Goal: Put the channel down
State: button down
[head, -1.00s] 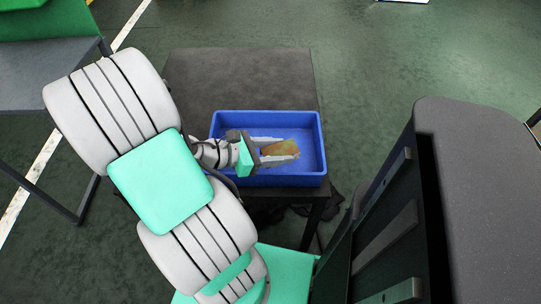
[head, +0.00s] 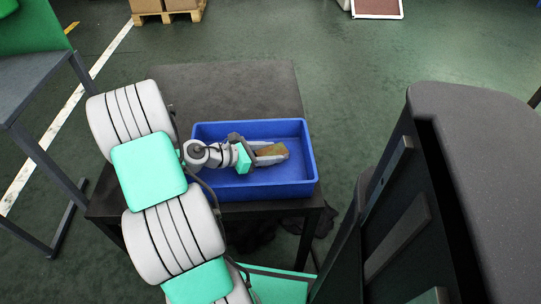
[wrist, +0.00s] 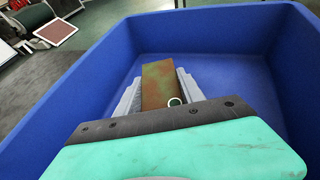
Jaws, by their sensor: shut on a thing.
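The channel (head: 271,151) is a small brownish, rusty piece between the fingers of my gripper (head: 270,155). My gripper is shut on it, inside the blue bin (head: 297,187). In the wrist view the channel (wrist: 160,84) shows a brown and greenish flat face between two grey fingers, with a small pale ring at its near end. The bin floor (wrist: 215,75) lies beyond and around it. I cannot tell whether the channel touches the floor. The gripper body hides its near end.
The blue bin stands on a dark table (head: 230,90) with free surface behind it. A dark machine (head: 470,150) rises at the right. A grey table (head: 35,75) stands at the left. The rest of the bin looks empty.

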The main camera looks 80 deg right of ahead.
jog(key=c, duration=0.7)
grip_release()
jog(key=shift+w+r, duration=0.15)
jog(key=p+v, duration=0.2)
jog(key=v, duration=0.4)
jog(key=shift+r, duration=0.2)
jog(key=shift+w+a, duration=0.4)
jog(key=shift+r+p, duration=0.1)
jog(key=shift+p, duration=0.2)
